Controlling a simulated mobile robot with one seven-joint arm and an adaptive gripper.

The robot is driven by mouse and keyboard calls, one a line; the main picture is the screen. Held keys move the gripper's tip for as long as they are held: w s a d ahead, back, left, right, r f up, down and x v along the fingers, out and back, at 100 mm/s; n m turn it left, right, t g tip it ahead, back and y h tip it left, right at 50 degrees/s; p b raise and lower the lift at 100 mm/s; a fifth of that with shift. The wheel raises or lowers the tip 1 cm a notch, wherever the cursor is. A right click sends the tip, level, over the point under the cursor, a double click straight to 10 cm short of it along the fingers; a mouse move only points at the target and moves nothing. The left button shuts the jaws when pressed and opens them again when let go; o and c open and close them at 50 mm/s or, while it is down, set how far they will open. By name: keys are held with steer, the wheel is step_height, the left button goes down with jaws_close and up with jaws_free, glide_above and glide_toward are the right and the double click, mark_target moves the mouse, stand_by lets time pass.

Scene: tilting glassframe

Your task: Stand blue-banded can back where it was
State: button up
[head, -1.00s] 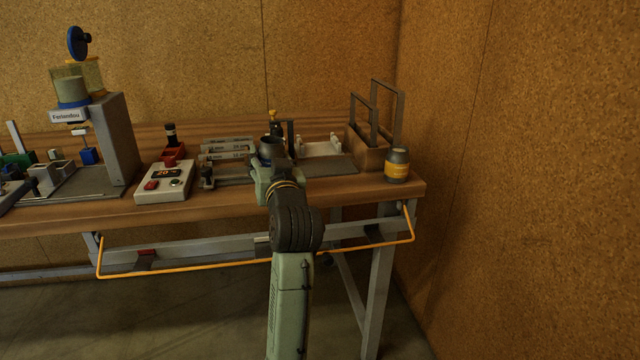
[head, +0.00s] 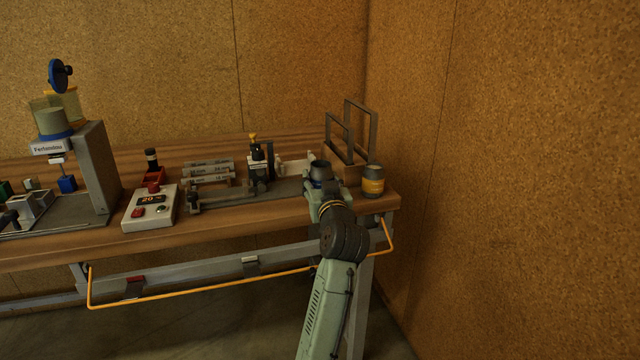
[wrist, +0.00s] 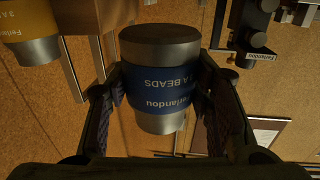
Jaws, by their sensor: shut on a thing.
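The blue-banded can (wrist: 163,72) fills the middle of the wrist view, grey at both ends, with its printed label upside down in that picture. My gripper (wrist: 160,98) is shut on it, one dark finger on each side. In the head view the can (head: 320,171) shows as a dark, small shape at the end of my arm, over the right part of the bench; its lower part is hidden by my gripper (head: 322,190). I cannot tell from these views how far its base is above the bench.
A yellow-banded can (head: 373,182) stands just right of my gripper, near the bench's right end. A wooden holder with upright metal frames (head: 359,130) is close behind. A rack of labelled bars (head: 208,172) and a control box (head: 150,208) lie left on the bench (head: 240,218).

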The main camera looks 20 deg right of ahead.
mark_target(320, 175)
steer(key=w, duration=0.3)
steer(key=shift+w+d+p, duration=0.3)
steer(key=shift+w+d, duration=0.1)
steer(key=shift+w+f, duration=0.1)
steer(key=shift+f, duration=0.1)
steer(key=shift+f+p, duration=0.45)
steer(key=shift+f, duration=1.35)
steer(key=o, duration=1.3)
